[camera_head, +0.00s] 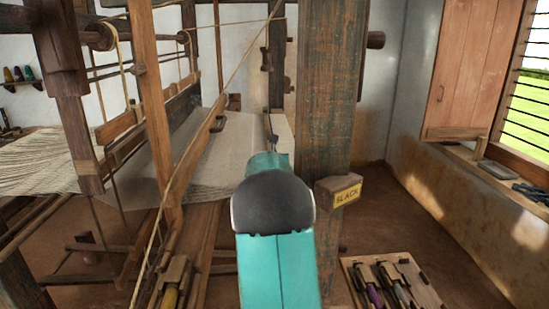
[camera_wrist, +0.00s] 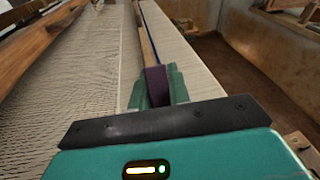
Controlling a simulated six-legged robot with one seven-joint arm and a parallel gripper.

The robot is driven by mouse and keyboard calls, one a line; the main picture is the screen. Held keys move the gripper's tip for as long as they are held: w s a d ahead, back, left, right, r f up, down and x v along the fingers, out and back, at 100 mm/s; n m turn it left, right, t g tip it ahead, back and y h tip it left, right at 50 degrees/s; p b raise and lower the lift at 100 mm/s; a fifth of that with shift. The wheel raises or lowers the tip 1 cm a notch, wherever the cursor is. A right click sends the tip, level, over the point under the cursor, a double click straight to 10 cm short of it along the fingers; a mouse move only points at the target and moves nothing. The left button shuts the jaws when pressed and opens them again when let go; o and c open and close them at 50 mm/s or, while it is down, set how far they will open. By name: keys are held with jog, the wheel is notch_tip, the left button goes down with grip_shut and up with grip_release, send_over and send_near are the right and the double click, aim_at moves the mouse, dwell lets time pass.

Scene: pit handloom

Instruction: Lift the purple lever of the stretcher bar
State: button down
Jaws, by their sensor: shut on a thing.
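The purple lever (camera_wrist: 156,80) shows in the wrist view, at the near end of the long, thin wooden stretcher bar (camera_wrist: 146,42). The bar lies along the pale woven cloth (camera_wrist: 184,50). My gripper (camera_wrist: 158,88) has its green fingers on both sides of the lever and is shut on it. The lever's lower part is hidden between the fingers. In the head view, my teal arm reaches forward to the cloth (camera_head: 228,140) and covers the lever and the fingertips. I cannot tell there whether the lever is raised.
A thick worn post (camera_head: 325,90) stands close to the right of my arm, with a yellow "SLACK" sign (camera_head: 347,192) on a block. Slanting loom timbers (camera_head: 155,110) stand to the left. A tool tray (camera_head: 430,291) lies low at the right. The floor beyond it looks clear.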

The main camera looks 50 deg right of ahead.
jog(key=shift+w+f, duration=0.1)
jog(key=shift+f, duration=0.05)
jog(key=c, duration=1.3)
grip_release()
jog(key=shift+a, duration=0.1)
jog(key=shift+s+a+r, duration=0.2)
jog(key=shift+s+a, duration=0.05)
jog(key=v, duration=1.3)
